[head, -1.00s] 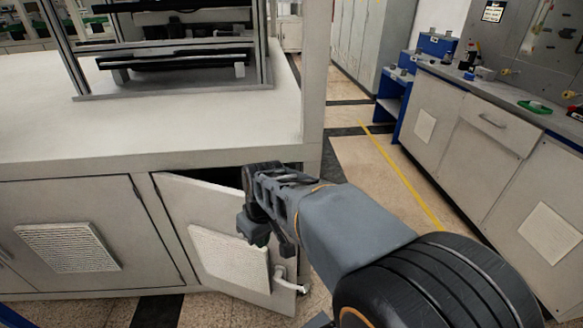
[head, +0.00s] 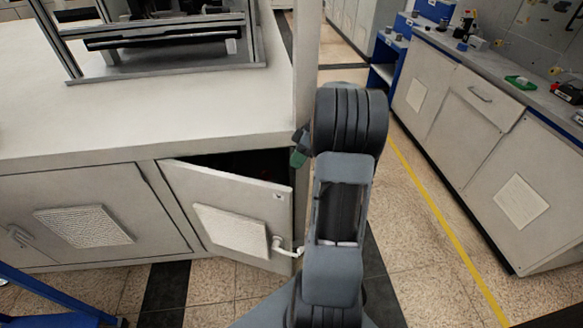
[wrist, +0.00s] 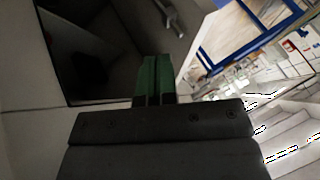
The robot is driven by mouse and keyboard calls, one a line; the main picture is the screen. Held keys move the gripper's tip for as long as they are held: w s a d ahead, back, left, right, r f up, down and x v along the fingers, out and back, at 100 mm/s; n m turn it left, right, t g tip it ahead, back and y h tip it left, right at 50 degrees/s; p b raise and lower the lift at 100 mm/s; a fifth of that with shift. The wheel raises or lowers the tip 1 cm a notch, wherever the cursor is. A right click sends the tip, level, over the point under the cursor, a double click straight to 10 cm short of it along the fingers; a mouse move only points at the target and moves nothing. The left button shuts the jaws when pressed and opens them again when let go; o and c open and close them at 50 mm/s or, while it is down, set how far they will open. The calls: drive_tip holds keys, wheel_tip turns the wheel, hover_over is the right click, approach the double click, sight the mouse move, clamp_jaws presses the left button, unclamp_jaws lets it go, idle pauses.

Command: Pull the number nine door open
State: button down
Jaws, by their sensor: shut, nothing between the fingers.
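A pale cabinet door (head: 181,195) under the white bench stands ajar in the head view, hinged on its left side, with a dark gap above its top edge. A white handle (head: 287,246) is at its lower right. No number nine is legible on it. My gripper (head: 298,157) shows its green fingertips just above the door's upper right corner, near the bench's corner post; my arm hides part of it. In the wrist view the green fingers (wrist: 155,78) are shut with nothing between them, in front of a dark opening. I cannot tell whether they touch the door.
The white bench top (head: 150,115) carries a metal frame (head: 165,73). Another closed cabinet door (head: 140,185) is left of the ajar one. A blue frame (head: 50,295) stands at lower left. A counter with cabinets (head: 465,110) runs along the right. Between them is open tiled floor with a yellow line.

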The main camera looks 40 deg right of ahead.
drive_tip(key=x, duration=0.8)
drive_tip(key=shift+a+f, duration=0.2)
drive_tip(key=shift+d, duration=0.1)
drive_tip(key=shift+s, duration=0.1)
